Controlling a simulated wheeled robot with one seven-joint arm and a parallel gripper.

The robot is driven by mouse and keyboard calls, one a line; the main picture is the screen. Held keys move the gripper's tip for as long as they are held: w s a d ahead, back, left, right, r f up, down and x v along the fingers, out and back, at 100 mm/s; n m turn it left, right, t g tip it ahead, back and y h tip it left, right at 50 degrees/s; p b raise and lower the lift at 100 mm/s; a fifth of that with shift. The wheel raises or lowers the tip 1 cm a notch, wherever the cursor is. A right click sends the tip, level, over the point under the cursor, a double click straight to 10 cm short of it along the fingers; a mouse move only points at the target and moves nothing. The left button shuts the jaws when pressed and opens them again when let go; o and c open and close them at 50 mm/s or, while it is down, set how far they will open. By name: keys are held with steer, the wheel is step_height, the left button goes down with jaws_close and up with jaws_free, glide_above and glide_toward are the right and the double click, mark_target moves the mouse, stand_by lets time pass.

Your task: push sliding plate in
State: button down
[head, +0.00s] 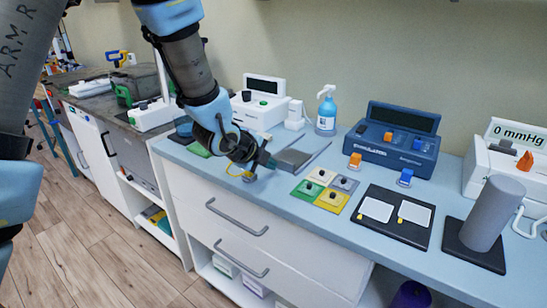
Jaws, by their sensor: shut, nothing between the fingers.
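A flat grey plate (292,158) lies on the pale blue counter, near its front edge, with a thin raised edge along its right side. It looks like the sliding plate, but its far left part is partly hidden by my gripper. My gripper (268,162) is shut and empty. It points down and right, with its tips at the left end of the plate. I cannot tell whether the tips touch it.
Coloured square tiles with knobs (327,189) lie right of the plate. A dark board with two white pads (394,217) and a grey cylinder on a base (491,213) stand further right. Drawers (240,215) are below.

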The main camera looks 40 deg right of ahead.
steer(key=shift+w+d, duration=0.2)
steer(key=shift+d, duration=0.6)
